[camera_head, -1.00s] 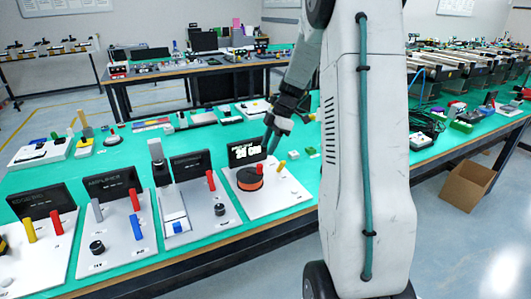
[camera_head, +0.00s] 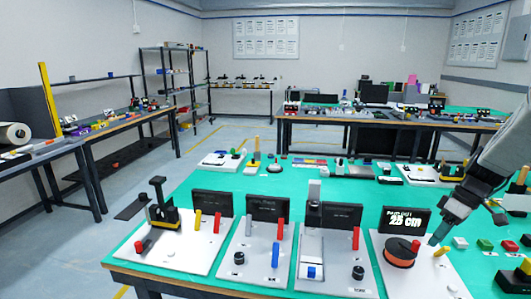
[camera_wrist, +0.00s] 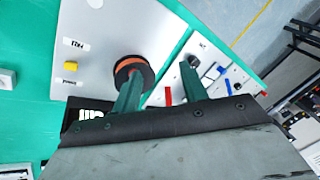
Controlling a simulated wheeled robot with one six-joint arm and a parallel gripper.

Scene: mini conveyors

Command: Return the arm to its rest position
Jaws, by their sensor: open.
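The spool (camera_wrist: 133,72) appears behind one finger there. My arm comes in from the right edge of the head view; most of it is out of frame.
More panels with dark screens, coloured levers and knobs line the green table's (camera_head: 185,200) front edge. Small buttons (camera_head: 484,245) lie at the right. A black-and-yellow device (camera_head: 160,210) stands on the left panel. Other benches (camera_head: 115,130) stand behind, with open floor between.

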